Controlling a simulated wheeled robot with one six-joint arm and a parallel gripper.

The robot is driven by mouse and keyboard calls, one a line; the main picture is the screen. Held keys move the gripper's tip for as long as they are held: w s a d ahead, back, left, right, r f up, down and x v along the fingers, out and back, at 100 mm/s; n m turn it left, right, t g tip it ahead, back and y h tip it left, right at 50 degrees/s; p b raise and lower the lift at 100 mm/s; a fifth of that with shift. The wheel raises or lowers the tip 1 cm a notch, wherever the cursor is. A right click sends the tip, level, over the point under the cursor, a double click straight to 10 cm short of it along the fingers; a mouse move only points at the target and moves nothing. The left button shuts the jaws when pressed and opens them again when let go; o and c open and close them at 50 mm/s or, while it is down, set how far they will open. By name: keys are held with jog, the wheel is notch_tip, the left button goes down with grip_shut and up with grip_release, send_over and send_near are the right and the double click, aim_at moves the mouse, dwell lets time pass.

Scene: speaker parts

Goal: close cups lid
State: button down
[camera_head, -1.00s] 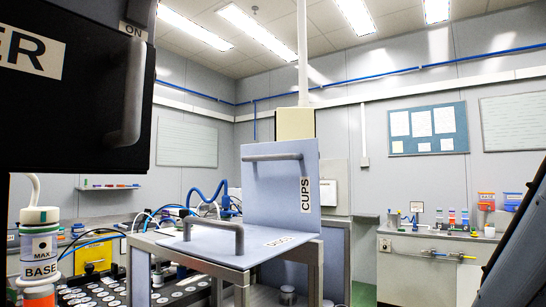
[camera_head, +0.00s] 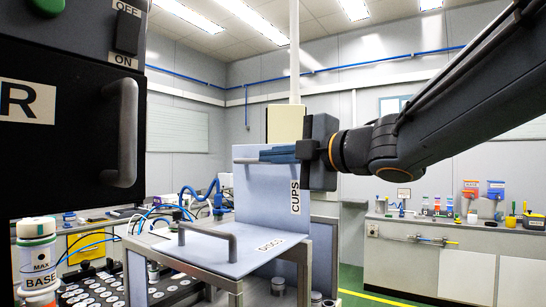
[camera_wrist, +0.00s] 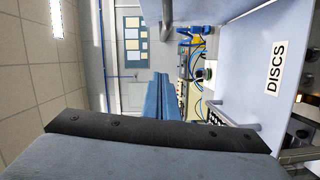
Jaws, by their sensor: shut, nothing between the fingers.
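The pale blue cups lid (camera_head: 262,205), labelled CUPS, stands upright and open at the back of the box in the head view. Its grey handle (camera_head: 244,160) runs across near the top and is partly hidden by my fingers. My gripper (camera_head: 268,154) is shut and empty, reaching in from the right with its fingers pointing left at the lid's upper part. I cannot tell whether it touches the lid or handle. In the wrist view, the shut blue fingers (camera_wrist: 160,98) show no object between them.
The discs lid (camera_head: 215,256) lies flat in front, with a raised handle (camera_head: 208,233); its label also shows in the wrist view (camera_wrist: 274,68). A black cabinet (camera_head: 60,145) is close on the left. A bottle labelled BASE (camera_head: 38,258) stands below it. A workbench (camera_head: 440,250) lies at right.

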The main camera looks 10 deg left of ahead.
jog(key=w+a+f+p, duration=0.1)
jog(key=w+a+p, duration=0.2)
jog(key=w+a, duration=0.2)
jog(key=shift+w, duration=1.85)
jog(key=shift+a, duration=0.1)
jog(key=shift+r+p, duration=0.1)
jog(key=shift+p, duration=0.25)
